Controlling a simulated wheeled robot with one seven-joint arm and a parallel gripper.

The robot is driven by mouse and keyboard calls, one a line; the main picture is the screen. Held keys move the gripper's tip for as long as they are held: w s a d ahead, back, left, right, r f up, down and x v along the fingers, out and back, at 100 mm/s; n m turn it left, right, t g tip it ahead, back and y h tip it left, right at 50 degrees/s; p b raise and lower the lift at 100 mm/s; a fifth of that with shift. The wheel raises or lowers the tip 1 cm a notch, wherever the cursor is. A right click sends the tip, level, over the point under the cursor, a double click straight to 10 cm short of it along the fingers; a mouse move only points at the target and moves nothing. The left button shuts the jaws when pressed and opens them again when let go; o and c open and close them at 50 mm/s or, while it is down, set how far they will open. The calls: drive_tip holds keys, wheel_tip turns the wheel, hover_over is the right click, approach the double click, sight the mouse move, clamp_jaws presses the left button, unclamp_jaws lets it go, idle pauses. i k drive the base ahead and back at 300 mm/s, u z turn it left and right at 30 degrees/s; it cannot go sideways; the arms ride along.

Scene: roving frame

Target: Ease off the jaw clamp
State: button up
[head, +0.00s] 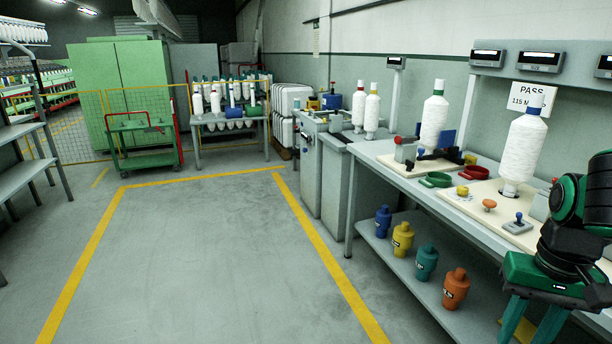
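My gripper (529,326) is at the lower right, in front of the workbench (424,196). Its two green fingers point down and stand apart, and I see no object held; their tips run out of the picture. I cannot tell for sure which fixture is the jaw clamp. A grey block with a red top (405,150) stands on the far pale board, near a blue and black fixture (443,146). Another grey block (539,207) stands on the near board beside a white yarn cone (524,148), partly hidden by my arm.
Several coloured bottles stand on the lower shelf (385,252). The floor (220,250) left of the bench is clear.

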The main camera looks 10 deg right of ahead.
sight(411, 164)
drive_tip(key=z, duration=0.1)
drive_tip(key=i, duration=1.15)
drive_tip(key=z, duration=0.45)
drive_tip(key=i, duration=1.05)
drive_tip(key=z, duration=0.25)
